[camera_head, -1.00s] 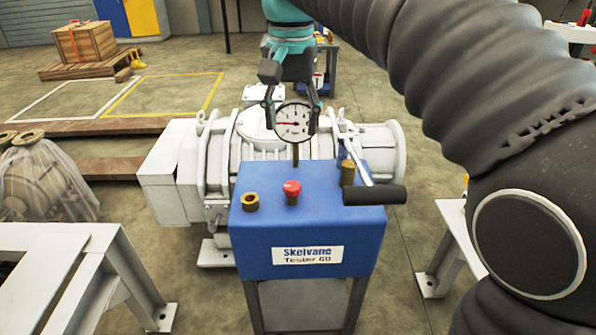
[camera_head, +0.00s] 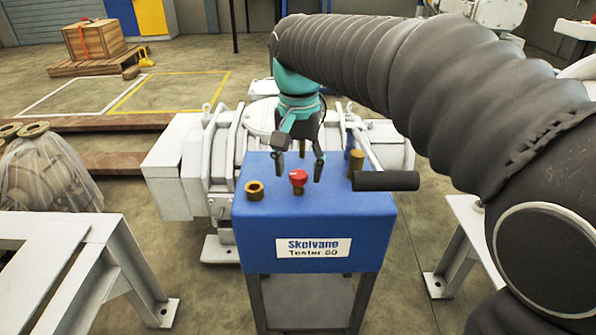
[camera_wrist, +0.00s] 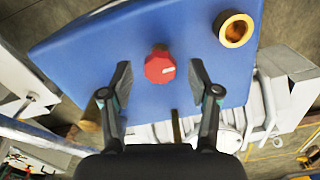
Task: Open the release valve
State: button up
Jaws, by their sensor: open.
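The release valve appears to be the red knob (camera_head: 298,177) on top of the blue tester box (camera_head: 315,228). In the wrist view the knob (camera_wrist: 160,66) is a red cap with a small white mark, seen between the two fingertips. My gripper (camera_head: 298,174) is open and empty, pointing down over the box top with its fingers on either side of the knob. No contact shows, and the exact height of the tips over the knob is hard to tell. The gauge dial is hidden behind my gripper; part of its brass stem (camera_wrist: 176,126) shows.
A brass socket (camera_head: 254,190) is left of the knob. A lever with a black handle (camera_head: 386,181) sticks out at the right of the box. A white pump (camera_head: 180,180) lies behind. White frames (camera_head: 90,255) stand to either side.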

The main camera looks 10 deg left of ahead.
jog(key=shift+f, duration=0.25)
jog(key=c, duration=1.2)
jog(key=shift+o, duration=0.2)
